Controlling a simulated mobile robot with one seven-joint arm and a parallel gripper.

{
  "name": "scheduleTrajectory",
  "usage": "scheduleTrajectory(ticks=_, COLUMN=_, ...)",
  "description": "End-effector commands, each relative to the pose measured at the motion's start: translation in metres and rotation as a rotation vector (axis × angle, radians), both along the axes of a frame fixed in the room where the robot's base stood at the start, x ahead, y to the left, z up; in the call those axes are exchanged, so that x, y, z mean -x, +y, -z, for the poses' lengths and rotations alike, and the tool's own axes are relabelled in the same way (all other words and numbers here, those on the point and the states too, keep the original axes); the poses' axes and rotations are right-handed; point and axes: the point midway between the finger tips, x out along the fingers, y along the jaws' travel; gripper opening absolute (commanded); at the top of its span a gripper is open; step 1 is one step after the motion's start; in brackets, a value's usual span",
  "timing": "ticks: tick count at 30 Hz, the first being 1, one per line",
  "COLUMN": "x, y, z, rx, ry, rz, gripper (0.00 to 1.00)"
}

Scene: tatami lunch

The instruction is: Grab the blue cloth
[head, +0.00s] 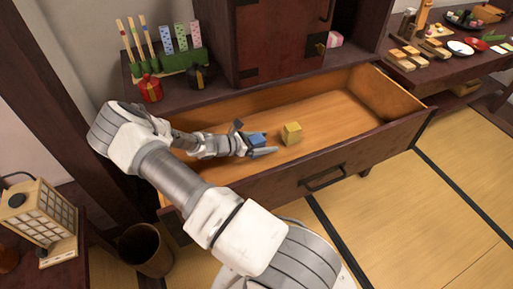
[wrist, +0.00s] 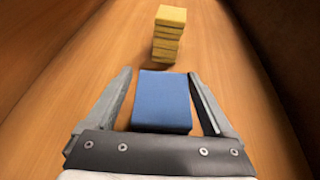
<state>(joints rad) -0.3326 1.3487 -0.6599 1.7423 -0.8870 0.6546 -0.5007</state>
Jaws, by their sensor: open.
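The blue cloth (wrist: 162,100) is a folded, block-like piece in the open wooden drawer. In the wrist view it lies between the two open fingers of my gripper (wrist: 163,92), with a narrow gap showing on each side near the tips. In the head view my gripper (head: 254,141) reaches down into the drawer, and the blue cloth (head: 257,139) shows between its fingers, partly hidden by them. Nothing is held.
A yellow folded stack (head: 291,133) stands in the drawer just beyond the cloth; it also shows in the wrist view (wrist: 169,34). The drawer (head: 340,162) has raised walls around it. Its right part is clear. A dark cabinet (head: 275,40) stands behind.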

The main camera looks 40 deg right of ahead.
Motion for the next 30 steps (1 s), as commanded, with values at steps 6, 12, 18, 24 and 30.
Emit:
scheduleTrajectory(ticks=6, x=0.0, y=0.0, z=0.0, rx=0.0, ry=0.0, rz=0.0, gripper=0.52)
scheduleTrajectory(ticks=12, x=0.0, y=0.0, z=0.0, rx=0.0, ry=0.0, rz=0.0, gripper=0.15)
scheduleTrajectory(ticks=18, x=0.0, y=0.0, z=0.0, rx=0.0, ry=0.0, rz=0.001, gripper=0.0)
scheduleTrajectory(ticks=24, x=0.0, y=0.0, z=-0.003, rx=0.0, ry=-0.001, rz=0.001, gripper=0.0)
scheduleTrajectory(ticks=30, x=0.0, y=0.001, z=-0.023, rx=0.0, ry=-0.001, rz=0.002, gripper=0.0)
